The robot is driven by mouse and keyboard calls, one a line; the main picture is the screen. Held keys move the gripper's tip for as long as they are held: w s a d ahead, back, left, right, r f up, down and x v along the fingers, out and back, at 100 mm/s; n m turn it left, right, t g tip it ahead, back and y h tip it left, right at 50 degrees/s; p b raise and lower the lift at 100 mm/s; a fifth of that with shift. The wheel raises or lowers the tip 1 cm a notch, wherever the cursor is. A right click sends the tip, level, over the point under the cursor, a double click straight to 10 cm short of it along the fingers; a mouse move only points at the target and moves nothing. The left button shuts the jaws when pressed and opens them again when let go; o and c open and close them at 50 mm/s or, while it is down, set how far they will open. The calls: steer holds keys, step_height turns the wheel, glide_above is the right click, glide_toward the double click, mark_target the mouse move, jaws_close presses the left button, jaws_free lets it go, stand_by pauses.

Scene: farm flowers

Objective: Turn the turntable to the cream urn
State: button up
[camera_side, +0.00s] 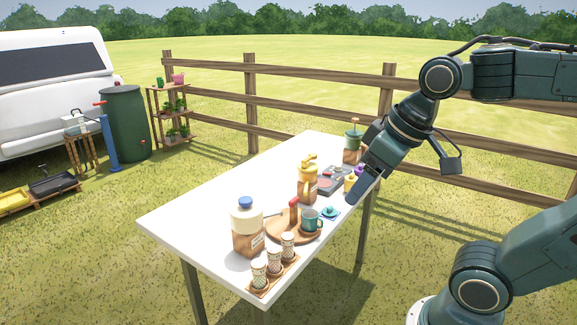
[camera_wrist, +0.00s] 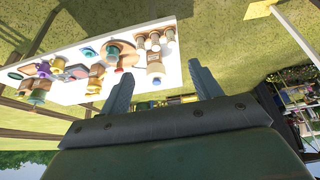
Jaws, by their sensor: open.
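The cream urn (camera_side: 247,230) is a brown jar with a cream top and a blue cap. It stands upright on the white table (camera_side: 185,220), just left of the turntable. The turntable (camera_side: 280,230) is a round wooden disc with an upright red handle (camera_side: 293,210); a teal mug (camera_side: 309,221) appears to stand at its right side. In the wrist view the urn (camera_wrist: 155,70) and the turntable (camera_wrist: 128,48) lie beyond the fingers. My gripper (camera_side: 357,200) is open and empty, above the table's right edge and apart from the turntable. It also shows in the wrist view (camera_wrist: 162,86).
A yellow-topped urn (camera_side: 307,183) stands behind the turntable and a green-topped urn (camera_side: 352,147) at the far end. A tray of three patterned cups (camera_side: 272,272) lies at the front edge. A teal coaster (camera_side: 331,212) lies right of the mug. The table's left side is clear.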

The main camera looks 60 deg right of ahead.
steer(key=w+d+r+g, duration=0.1)
steer(key=w+d, duration=0.1)
steer(key=w, duration=0.3)
steer(key=w+d+r+g, duration=0.1)
steer(key=w+d+r, duration=0.1)
steer(key=w, duration=0.4)
steer(key=g, duration=0.3)
glide_above(294, 198)
step_height(294, 198, down, 15)
steer(key=shift+a, duration=0.1)
steer(key=shift+f, duration=0.1)
step_height(294, 198, down, 14)
steer(key=shift+r, duration=0.25)
steer(key=c, duration=1.4)
